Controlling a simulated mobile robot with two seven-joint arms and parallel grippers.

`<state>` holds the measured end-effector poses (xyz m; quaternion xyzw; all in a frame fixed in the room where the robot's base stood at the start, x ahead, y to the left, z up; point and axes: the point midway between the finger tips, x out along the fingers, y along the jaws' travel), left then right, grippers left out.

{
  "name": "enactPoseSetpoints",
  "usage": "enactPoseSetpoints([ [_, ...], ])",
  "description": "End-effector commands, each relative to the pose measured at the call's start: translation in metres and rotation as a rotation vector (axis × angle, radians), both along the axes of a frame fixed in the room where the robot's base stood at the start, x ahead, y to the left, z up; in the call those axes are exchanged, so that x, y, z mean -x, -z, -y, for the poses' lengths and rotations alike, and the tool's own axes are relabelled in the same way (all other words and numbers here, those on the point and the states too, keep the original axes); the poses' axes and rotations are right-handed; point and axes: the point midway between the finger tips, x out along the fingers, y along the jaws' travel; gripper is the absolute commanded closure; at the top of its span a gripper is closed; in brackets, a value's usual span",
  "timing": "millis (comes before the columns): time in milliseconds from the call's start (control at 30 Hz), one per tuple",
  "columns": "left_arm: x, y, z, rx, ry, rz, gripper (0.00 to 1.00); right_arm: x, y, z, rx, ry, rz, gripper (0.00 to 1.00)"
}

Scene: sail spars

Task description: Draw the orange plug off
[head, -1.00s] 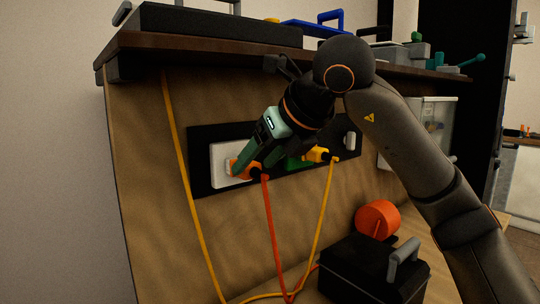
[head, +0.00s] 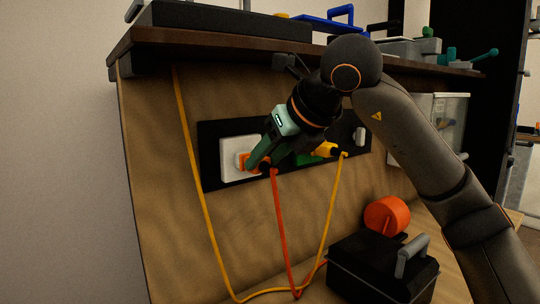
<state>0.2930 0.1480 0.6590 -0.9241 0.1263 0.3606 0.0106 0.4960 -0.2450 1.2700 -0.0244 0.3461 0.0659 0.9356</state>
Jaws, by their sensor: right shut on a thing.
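The orange plug (head: 242,161) sits at a white socket plate (head: 229,173) on a black wall panel (head: 212,182). Its orange-red cord hangs down from its right end. My right gripper (head: 257,164) is shut on the plug and its fingers hide part of it. I cannot tell whether the plug is still fully seated. My left gripper is not in view.
A yellow plug (head: 325,150) is at a green socket (head: 305,159) just to the right, its yellow cord (head: 334,205) hanging. A dark shelf (head: 225,48) with cases and tools is above. A black toolbox (head: 375,268) and an orange reel (head: 387,215) stand below.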

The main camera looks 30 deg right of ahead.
Motion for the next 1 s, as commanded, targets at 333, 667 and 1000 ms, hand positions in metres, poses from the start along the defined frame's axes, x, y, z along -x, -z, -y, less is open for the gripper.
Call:
enactPoseSetpoints([
  [333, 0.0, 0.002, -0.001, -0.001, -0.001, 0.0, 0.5, 0.001, 0.007, 0.001, 0.001, 0.003, -0.021, 1.0],
  [667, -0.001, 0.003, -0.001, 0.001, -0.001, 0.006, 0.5, 0.01, 0.008, 0.001, 0.004, 0.001, -0.022, 1.0],
  [1000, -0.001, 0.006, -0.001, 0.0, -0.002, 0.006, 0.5, 0.02, 0.008, 0.003, 0.006, 0.0, -0.021, 1.0],
])
